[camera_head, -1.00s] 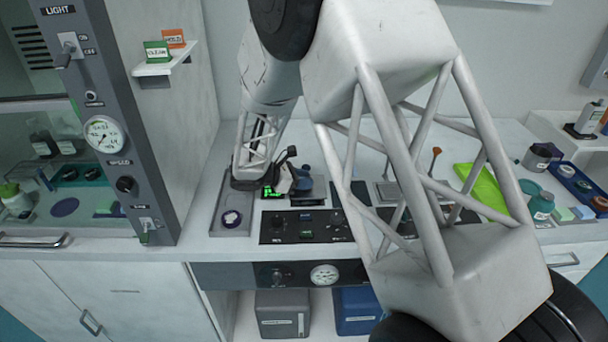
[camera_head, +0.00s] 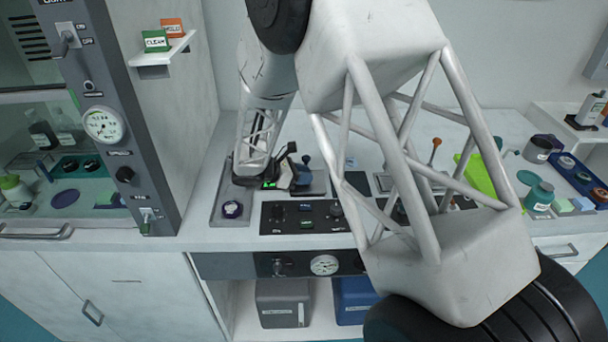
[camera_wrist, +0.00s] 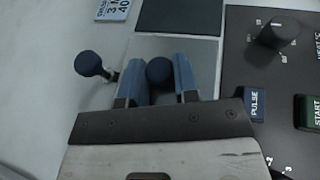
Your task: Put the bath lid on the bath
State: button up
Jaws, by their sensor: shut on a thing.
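My gripper (camera_wrist: 159,84) points at the worktop in the wrist view, its two blue-grey fingers on either side of a round dark blue knob (camera_wrist: 160,72). The fingers are shut on this knob, which looks like the bath lid's handle. A pale grey flat surface (camera_wrist: 190,48) shows beyond the fingers; I cannot tell whether it is the lid or the bath. In the head view my gripper (camera_head: 286,174) is low over the bench, left of centre, small and partly hidden by my wrist. The bath cannot be clearly made out.
A second dark blue knob on a stem (camera_wrist: 89,63) stands just left of the fingers. A black control panel (camera_head: 304,218) with knobs and buttons lies in front. A fume cabinet (camera_head: 120,120) stands farther left.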

jog(key=shift+f, duration=0.55)
jog(key=o, duration=1.1)
jog(key=shift+v, duration=3.9)
